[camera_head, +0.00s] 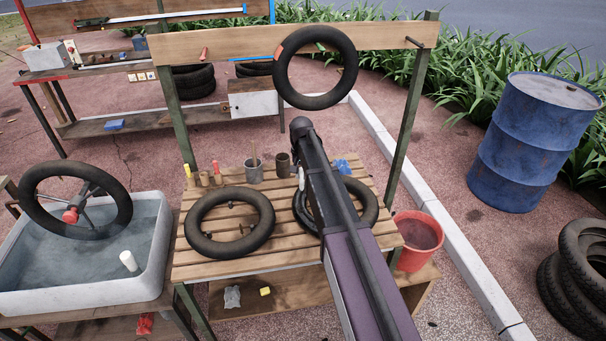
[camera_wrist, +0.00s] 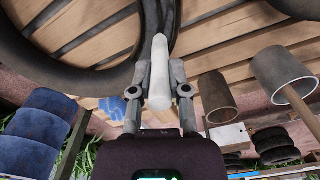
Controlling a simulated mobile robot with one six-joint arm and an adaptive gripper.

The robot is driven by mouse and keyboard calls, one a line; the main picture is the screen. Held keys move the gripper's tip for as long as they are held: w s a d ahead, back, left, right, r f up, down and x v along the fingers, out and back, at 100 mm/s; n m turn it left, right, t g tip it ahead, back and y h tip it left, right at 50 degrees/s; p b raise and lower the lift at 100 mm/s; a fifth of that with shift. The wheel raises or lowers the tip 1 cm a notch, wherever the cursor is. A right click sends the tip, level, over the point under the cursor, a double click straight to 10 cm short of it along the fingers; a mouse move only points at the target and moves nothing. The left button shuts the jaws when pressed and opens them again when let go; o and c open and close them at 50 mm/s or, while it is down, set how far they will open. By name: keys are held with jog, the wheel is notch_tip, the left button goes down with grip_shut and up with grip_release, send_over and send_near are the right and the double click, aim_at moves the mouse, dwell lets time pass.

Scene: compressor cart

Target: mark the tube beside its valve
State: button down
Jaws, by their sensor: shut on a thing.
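In the wrist view my gripper (camera_wrist: 160,75) is shut on a white stick (camera_wrist: 159,58), pointing away from me. A black tube (camera_wrist: 75,78) lies on the slatted bench beyond it. The stick's tip overlaps the tube's edge; I cannot tell whether they touch. In the head view this right-hand tube (camera_head: 367,203) is partly hidden by my arm, and its valve is not clear. Another black tube (camera_head: 206,239) lies left of it, with small dark pieces inside its ring. A third tube (camera_head: 348,68) with an orange patch hangs on the rail.
A grey can (camera_head: 255,175) with a stick, a brown can (camera_head: 283,167) and a blue lumpy thing (camera_head: 342,166) stand at the bench's back. A water basin (camera_head: 158,240) with a wheel is left. A red bucket (camera_head: 409,262) and blue drum (camera_head: 530,145) are right.

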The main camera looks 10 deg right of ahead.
jog(key=shift+s+a+f, duration=0.2)
jog(key=shift+s+a, duration=0.15)
jog(key=shift+s, duration=0.3)
dwell(1.4)
jog(key=shift+w+d, duration=0.55)
jog(key=shift+w, duration=0.35)
dwell(1.9)
jog(key=shift+s+a+f, duration=0.1)
jog(key=shift+s+a, duration=0.45)
jog(key=shift+s, duration=0.35)
dwell(2.3)
